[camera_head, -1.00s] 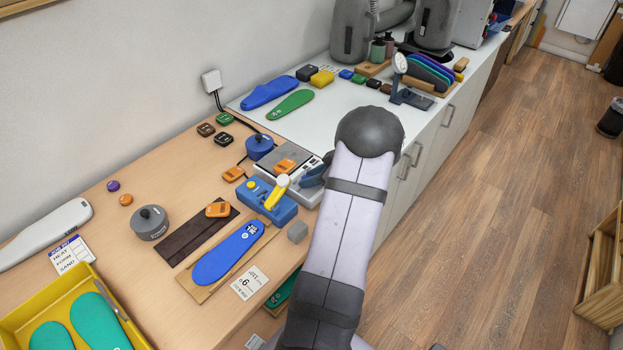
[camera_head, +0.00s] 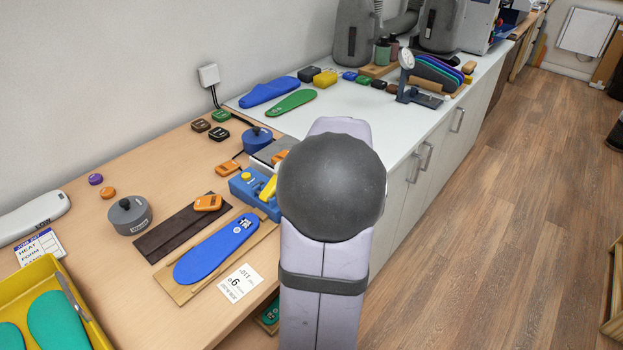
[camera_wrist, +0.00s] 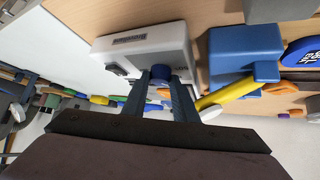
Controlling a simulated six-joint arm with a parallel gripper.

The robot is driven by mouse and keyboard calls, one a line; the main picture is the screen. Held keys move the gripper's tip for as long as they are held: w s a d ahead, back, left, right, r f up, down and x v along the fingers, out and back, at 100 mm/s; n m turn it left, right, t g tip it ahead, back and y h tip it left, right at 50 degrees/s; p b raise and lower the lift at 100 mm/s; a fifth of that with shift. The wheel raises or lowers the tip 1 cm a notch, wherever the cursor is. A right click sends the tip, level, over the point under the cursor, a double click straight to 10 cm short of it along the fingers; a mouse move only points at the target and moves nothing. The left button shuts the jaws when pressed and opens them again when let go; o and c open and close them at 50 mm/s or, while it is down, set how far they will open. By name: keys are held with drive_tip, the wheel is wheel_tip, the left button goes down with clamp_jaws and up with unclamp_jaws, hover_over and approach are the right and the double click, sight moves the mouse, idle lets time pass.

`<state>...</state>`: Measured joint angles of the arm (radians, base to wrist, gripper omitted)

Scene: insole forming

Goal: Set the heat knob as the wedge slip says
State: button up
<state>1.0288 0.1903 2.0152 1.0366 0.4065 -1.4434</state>
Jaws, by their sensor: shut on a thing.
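The heat knob (camera_wrist: 160,73) is a small blue knob on the side of a white box (camera_wrist: 115,48) in the wrist view. My gripper (camera_wrist: 160,82) is shut on the knob, one finger on each side. The knob's pointer and scale cannot be read. In the head view my arm hides the gripper, the knob and most of the box; only part of its grey top plate (camera_head: 266,153) shows. The wedge slip (camera_head: 241,283) is a white card by the blue insole (camera_head: 215,250). It carries a large degree figure, upside down, perhaps 6 or 9, and smaller print like 110.
A blue clamp (camera_head: 250,192) with a yellow lever (camera_wrist: 230,92) stands close beside the white box. A white job card (camera_head: 40,247) lies behind the tray.

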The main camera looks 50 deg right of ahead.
drive_tip(key=shift+w+a+r+m+g+h+p, duration=0.15)
drive_tip(key=shift+m+g+h+p, duration=0.25)
drive_tip(key=shift+m+h+p, duration=0.4)
drive_tip(key=shift+a+r+m+g+p, duration=0.15)
drive_tip(key=shift+m+g+p, duration=0.15)
drive_tip(key=shift+m+p, duration=0.6)
drive_tip(key=m+h+p, duration=0.1)
drive_tip(key=p, duration=0.2)
drive_tip(key=shift+g, duration=0.4)
drive_tip(key=shift+w+p, duration=0.1)
drive_tip(key=shift+p, duration=0.35)
drive_tip(key=shift+f+m+g+p, duration=0.3)
drive_tip(key=shift+m+p, duration=0.05)
drive_tip(key=shift+m, duration=0.05)
drive_tip(key=o, duration=1)
drive_tip(key=shift+o, duration=0.2)
drive_tip(key=shift+r, duration=0.1)
